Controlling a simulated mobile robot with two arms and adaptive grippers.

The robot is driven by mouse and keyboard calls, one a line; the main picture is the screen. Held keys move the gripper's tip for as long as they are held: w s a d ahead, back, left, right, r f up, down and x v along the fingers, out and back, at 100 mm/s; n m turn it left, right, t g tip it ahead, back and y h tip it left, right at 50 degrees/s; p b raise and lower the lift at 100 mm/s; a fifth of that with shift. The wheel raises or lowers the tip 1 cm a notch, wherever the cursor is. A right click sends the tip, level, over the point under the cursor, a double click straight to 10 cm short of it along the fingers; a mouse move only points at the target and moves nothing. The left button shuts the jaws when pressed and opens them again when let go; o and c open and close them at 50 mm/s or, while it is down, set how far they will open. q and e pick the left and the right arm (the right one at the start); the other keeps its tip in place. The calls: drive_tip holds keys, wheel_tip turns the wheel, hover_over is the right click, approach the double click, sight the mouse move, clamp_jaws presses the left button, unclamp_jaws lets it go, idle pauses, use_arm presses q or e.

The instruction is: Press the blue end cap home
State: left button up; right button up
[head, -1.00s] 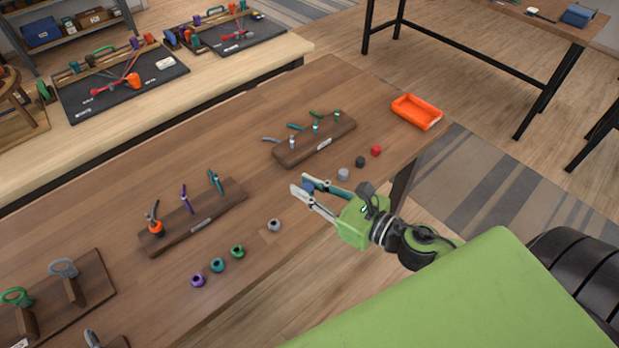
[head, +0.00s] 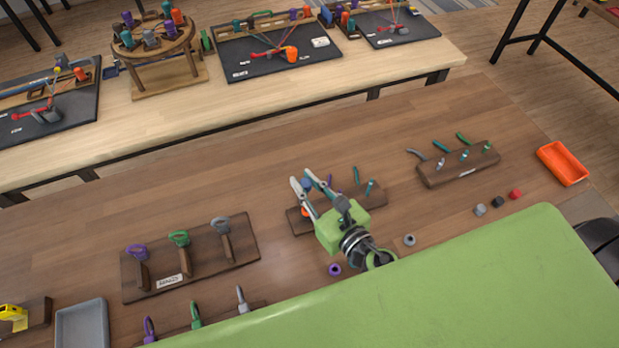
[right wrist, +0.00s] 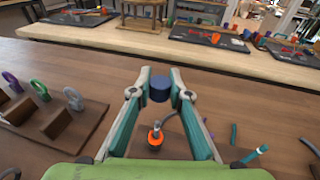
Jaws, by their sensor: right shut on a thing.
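The blue end cap (head: 306,183) is between the fingertips of my right gripper (head: 307,181), which is shut on it and holds it in the air. It also shows in the right wrist view (right wrist: 160,88). Beyond and below it in that view, a dark cord (right wrist: 156,127) stands up in an orange end cap (right wrist: 155,139) on a wooden block. In the head view my right gripper partly hides this block (head: 296,220) and its orange cap. Purple and teal cords (head: 370,187) stand on the same block. My left gripper is not in view.
A second cord block (head: 458,172) stands to the right, near loose caps (head: 480,210) and an orange tray (head: 563,163). A board with looped cords (head: 190,262) is on the left, and a grey tray (head: 82,328) at lower left. The table's far strip is clear.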

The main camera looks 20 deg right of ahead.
drive_tip(key=shift+s+d+f+b, duration=0.1)
drive_tip(key=shift+d+f+b, duration=0.05)
drive_tip(key=shift+f+b, duration=0.5)
wheel_tip(320, 180, down, 6)
drive_tip(key=b, duration=0.5)
drive_tip(key=shift+r, duration=0.15)
drive_tip(key=shift+f+b, duration=0.2)
drive_tip(key=shift+b, duration=0.2)
drive_tip(key=o, duration=0.8)
drive_tip(key=o, duration=0.3)
